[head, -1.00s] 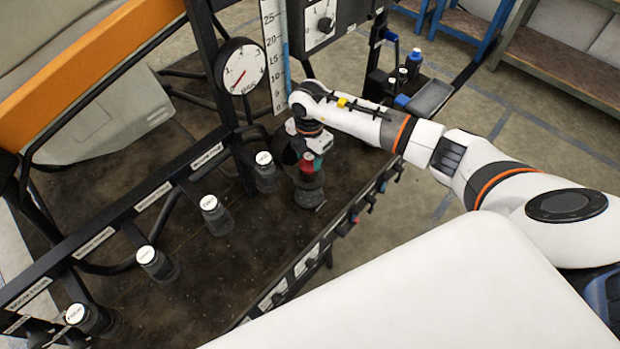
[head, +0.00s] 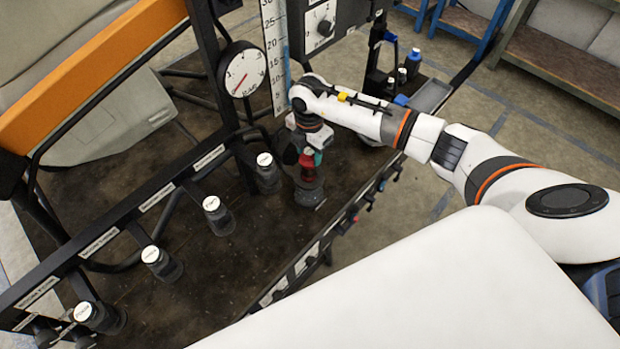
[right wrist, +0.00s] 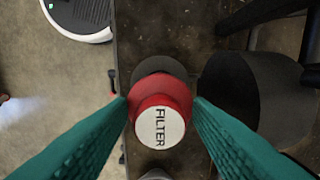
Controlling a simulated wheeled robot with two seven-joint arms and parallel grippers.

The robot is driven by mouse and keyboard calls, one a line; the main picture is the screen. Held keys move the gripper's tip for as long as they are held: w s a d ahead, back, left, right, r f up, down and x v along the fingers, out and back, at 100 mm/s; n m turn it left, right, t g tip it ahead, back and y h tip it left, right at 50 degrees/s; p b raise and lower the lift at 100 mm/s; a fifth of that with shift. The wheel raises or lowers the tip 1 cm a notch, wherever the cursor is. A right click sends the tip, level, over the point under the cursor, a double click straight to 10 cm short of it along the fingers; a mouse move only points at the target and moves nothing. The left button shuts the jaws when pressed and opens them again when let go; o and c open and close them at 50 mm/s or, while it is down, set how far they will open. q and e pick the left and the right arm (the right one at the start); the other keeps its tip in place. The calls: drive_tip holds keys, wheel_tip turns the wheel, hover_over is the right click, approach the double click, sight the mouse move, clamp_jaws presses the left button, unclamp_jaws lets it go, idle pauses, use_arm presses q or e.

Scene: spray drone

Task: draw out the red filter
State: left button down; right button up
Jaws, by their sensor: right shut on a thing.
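The red filter (head: 307,173) stands upright above a dark round base (head: 308,196) on the bench. In the right wrist view the filter (right wrist: 146,103) has a white round cap labelled FILTER (right wrist: 159,129). My right gripper (head: 309,158) comes down from above. Its green fingers are shut on the filter's upper part, one on each side in the right wrist view. Whether the filter's lower end is clear of the base cannot be told. My left gripper is not in view.
Dark capped jars (head: 267,176) stand in a row along a black labelled rail to the left. A pressure gauge (head: 242,73) and a scale strip (head: 274,55) stand behind. Small bottles (head: 402,77) and a grey tray (head: 431,97) sit at the back right.

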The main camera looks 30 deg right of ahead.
drive_tip(key=shift+r+p, duration=1.65)
drive_tip(key=shift+r, duration=0.55)
